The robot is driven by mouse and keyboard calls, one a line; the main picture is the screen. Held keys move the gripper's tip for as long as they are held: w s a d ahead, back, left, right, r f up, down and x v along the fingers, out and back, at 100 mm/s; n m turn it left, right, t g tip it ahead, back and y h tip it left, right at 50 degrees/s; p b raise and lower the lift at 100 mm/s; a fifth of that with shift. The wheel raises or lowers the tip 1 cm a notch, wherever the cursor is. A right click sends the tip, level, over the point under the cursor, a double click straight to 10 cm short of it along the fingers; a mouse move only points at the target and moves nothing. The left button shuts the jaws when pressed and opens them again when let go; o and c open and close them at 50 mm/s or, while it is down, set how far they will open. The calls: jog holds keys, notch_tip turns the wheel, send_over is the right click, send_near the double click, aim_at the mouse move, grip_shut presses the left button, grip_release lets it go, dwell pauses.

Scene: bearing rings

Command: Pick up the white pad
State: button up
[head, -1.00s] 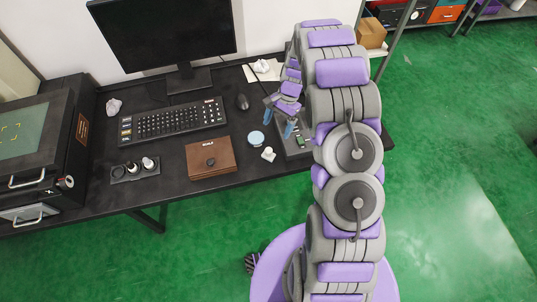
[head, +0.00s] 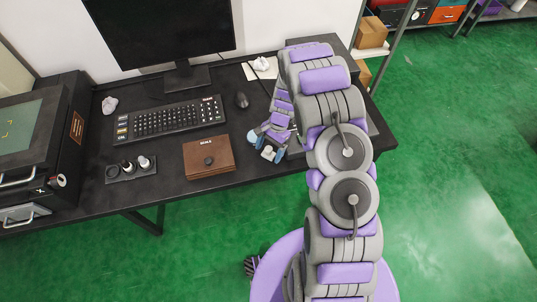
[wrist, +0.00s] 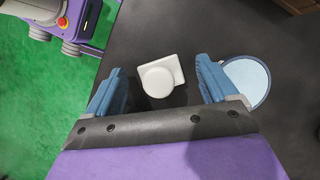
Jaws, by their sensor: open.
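The white pad (wrist: 172,64) is a small square piece with a round white part on it, lying on the dark desk. In the head view the white pad (head: 268,153) shows between my fingertips. My gripper (wrist: 164,84) is open and empty, its blue fingers to the left and right of the pad in the wrist view. In the head view my gripper (head: 270,150) is over the desk near its front edge. The fingers appear apart from the pad; their exact height above it is hard to tell.
A round light-blue disc (wrist: 248,78) lies close beside the right finger; it also shows in the head view (head: 253,136). A brown box (head: 208,157), a keyboard (head: 168,120), a mouse (head: 241,100) and a small bottle holder (head: 130,170) stand to the left on the desk.

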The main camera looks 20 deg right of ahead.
aim_at(267, 149)
jog(key=shift+s+a+f, duration=0.1)
jog(key=shift+a+f, duration=0.05)
jog(key=shift+f, duration=0.15)
jog(key=c, duration=1.3)
jog(key=shift+r, duration=0.15)
jog(key=shift+r+p, duration=0.35)
jog(key=shift+r, duration=0.3)
notch_tip(267, 149, up, 2)
jog(key=shift+r+p, duration=0.1)
jog(key=shift+p, duration=0.4)
jog(key=s+r+p, duration=0.1)
jog(key=s+p, duration=0.1)
jog(key=s, duration=1.4)
jog(key=shift+r+p, duration=0.15)
jog(key=shift+p, duration=0.2)
